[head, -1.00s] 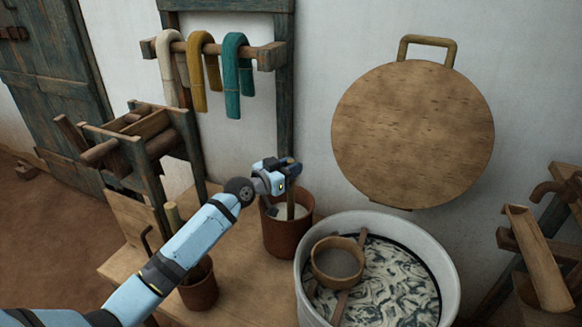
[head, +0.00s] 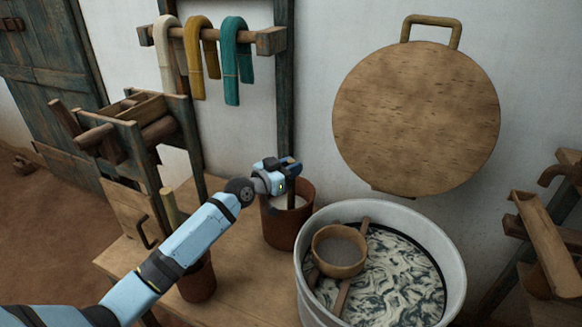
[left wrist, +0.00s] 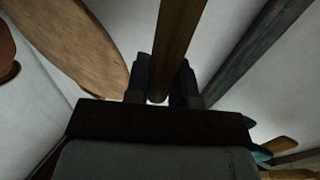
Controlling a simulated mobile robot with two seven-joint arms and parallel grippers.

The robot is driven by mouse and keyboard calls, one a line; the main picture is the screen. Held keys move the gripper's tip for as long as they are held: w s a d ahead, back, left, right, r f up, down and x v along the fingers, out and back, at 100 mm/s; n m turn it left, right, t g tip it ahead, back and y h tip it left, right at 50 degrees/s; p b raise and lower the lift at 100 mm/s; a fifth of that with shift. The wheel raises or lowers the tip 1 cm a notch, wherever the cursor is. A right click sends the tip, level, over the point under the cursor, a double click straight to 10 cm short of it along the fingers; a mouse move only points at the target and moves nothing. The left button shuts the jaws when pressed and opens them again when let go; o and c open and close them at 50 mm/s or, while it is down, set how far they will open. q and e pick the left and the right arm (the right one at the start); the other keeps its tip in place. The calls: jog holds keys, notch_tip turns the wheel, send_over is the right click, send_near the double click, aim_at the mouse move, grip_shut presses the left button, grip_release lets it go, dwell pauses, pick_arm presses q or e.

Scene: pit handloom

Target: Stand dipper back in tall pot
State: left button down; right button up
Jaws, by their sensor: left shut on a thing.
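My left gripper (head: 288,168) is over the back brown pot (head: 285,232), close above its rim. It is shut on the dipper's wooden handle (left wrist: 178,40), which shows between the two fingers in the left wrist view. In the head view a short length of the handle (head: 291,195) shows below the gripper, reaching down into the pot's mouth. Something pale lies inside this pot. The dipper's lower end is hidden, so I cannot tell whether it touches the bottom. My right gripper is not in view.
A smaller brown pot (head: 198,282) with an upright stick stands nearer, partly behind my left arm. A white tub (head: 455,290) with marbled liquid and a wooden bowl (head: 340,262) stands to the right. A round board (head: 415,115) hangs on the wall. Hanks (head: 231,65) hang behind.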

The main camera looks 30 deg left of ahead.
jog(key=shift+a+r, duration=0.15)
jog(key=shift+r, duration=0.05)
pick_arm(q)
jog(key=c, duration=0.9)
grip_release()
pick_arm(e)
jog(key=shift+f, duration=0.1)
pick_arm(q)
notch_tip(320, 180, up, 11)
jog(key=p, duration=0.4)
jog(key=shift+f, duration=0.2)
jog(key=shift+r+p, duration=1.15)
jog(key=shift+r, duration=3.55)
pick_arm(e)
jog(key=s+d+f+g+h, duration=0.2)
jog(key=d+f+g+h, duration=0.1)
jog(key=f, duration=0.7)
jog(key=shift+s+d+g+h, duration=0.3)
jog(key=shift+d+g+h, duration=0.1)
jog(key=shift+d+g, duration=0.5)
